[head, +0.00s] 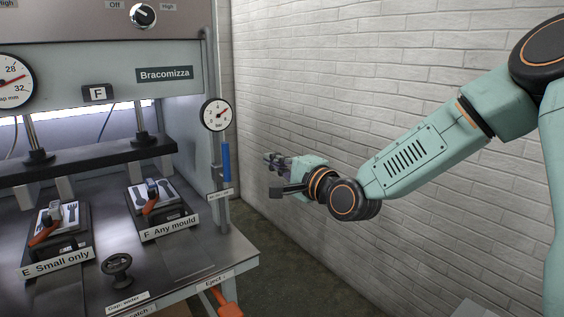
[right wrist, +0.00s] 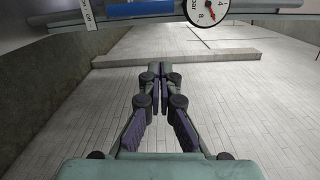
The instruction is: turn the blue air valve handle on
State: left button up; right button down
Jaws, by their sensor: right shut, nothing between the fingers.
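The blue air valve handle (head: 226,162) stands upright along a grey vertical pipe at the press's right side, below a round pressure gauge (head: 217,114). In the right wrist view the blue handle (right wrist: 140,9) lies across the top edge, partly cut off, beside the gauge (right wrist: 207,10). My right gripper (head: 268,159) is to the right of the handle and apart from it, pointing left. Its fingertips (right wrist: 158,70) meet in the right wrist view with nothing between them. My left gripper is in neither view.
The press table (head: 215,253) carries two moulds labelled E and F with orange handles, and a dark handwheel (head: 117,268). An orange lever (head: 226,300) hangs at the table's front. A white brick wall (head: 330,80) stands behind my right arm. Open floor lies between table and wall.

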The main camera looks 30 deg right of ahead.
jog(key=s+a+f+n+g, duration=0.2)
jog(key=s+f+n+g, duration=0.15)
jog(key=f, duration=0.45)
jog(key=s+a+f+n+g, duration=0.25)
jog(key=s+f+n, duration=0.2)
jog(key=f, duration=0.35)
jog(key=s+a+f+n+g, duration=0.3)
jog(key=s+f+n, duration=0.15)
jog(key=f, duration=0.35)
jog(key=s+a+f+n+g, duration=0.1)
jog(key=s+f+g, duration=0.2)
jog(key=s+f, duration=0.3)
jog(key=s+a+f+n+g+h, duration=0.1)
jog(key=s+f, duration=0.5)
jog(key=s, duration=0.7)
jog(key=s+a+f+n+g+h+b, duration=0.1)
jog(key=s+f+g, duration=0.3)
jog(key=s, duration=0.6)
notch_tip(320, 180, down, 3)
jog(key=shift+r+n+g, duration=0.1)
jog(key=shift+n+g, duration=0.3)
jog(key=shift+n, duration=0.45)
